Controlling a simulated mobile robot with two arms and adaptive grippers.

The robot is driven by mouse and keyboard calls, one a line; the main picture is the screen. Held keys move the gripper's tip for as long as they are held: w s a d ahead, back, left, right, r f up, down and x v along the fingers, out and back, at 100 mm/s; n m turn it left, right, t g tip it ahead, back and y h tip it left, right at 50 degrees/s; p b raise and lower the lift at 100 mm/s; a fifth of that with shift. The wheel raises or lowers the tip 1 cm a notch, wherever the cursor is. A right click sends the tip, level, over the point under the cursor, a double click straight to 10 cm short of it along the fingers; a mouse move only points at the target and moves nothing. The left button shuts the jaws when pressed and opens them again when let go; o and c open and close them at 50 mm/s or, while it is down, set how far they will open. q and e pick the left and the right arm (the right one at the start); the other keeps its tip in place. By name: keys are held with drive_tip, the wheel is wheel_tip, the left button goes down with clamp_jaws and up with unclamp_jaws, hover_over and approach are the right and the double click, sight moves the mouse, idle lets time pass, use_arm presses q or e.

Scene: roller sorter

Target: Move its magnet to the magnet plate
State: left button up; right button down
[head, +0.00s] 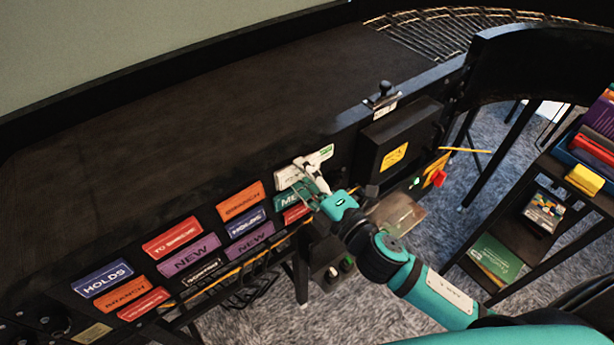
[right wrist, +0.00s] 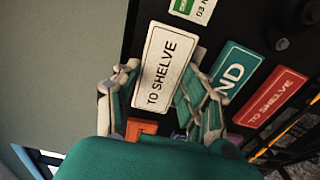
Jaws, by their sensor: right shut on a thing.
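A white magnet (right wrist: 162,60) lettered TO SHELVE lies between the fingers of my right gripper (right wrist: 160,85) in the right wrist view. In the head view the white magnet (head: 286,179) shows beside my right gripper (head: 304,177), at the upper right of the magnet rows. My right gripper is shut on it, close to the black front panel (head: 205,210). I cannot tell whether the magnet touches the panel. Other magnets on the panel include a teal one (right wrist: 231,78) and a red TO SHELVE one (right wrist: 269,98). My left gripper is not in view.
A white card with a green mark (head: 321,153) sits just above the magnet. To the right are a black box with a yellow label (head: 394,156) and a red button (head: 438,178). A shelf with books (head: 497,258) stands at the right. The dark tabletop (head: 200,110) is bare.

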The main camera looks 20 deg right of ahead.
drive_tip(key=shift+w, duration=0.2)
idle(0.5)
drive_tip(key=c, duration=0.7)
unclamp_jaws()
drive_tip(key=shift+o, duration=0.4)
drive_tip(key=shift+s, duration=0.1)
drive_tip(key=v, duration=1.2)
drive_tip(key=s+d+f+m+g+h+b, duration=0.15)
drive_tip(key=f+m, duration=0.25)
drive_tip(key=f, duration=0.9)
drive_tip(key=s+d+f+m+g+h, duration=0.1)
drive_tip(key=d+f+m+g+h, duration=0.15)
drive_tip(key=f, duration=1.05)
drive_tip(key=s+d+f+m+g+h+b, duration=0.1)
drive_tip(key=s+d+f+m+g, duration=0.2)
drive_tip(key=f, duration=1)
drive_tip(key=s+f+m+g+h+b, duration=0.1)
drive_tip(key=s+f+m+g, duration=0.8)
drive_tip(key=s+f, duration=1.3)
drive_tip(key=shift+s+f+m+b, duration=0.3)
drive_tip(key=shift+s+m+b, duration=0.1)
drive_tip(key=shift+s+m, duration=0.2)
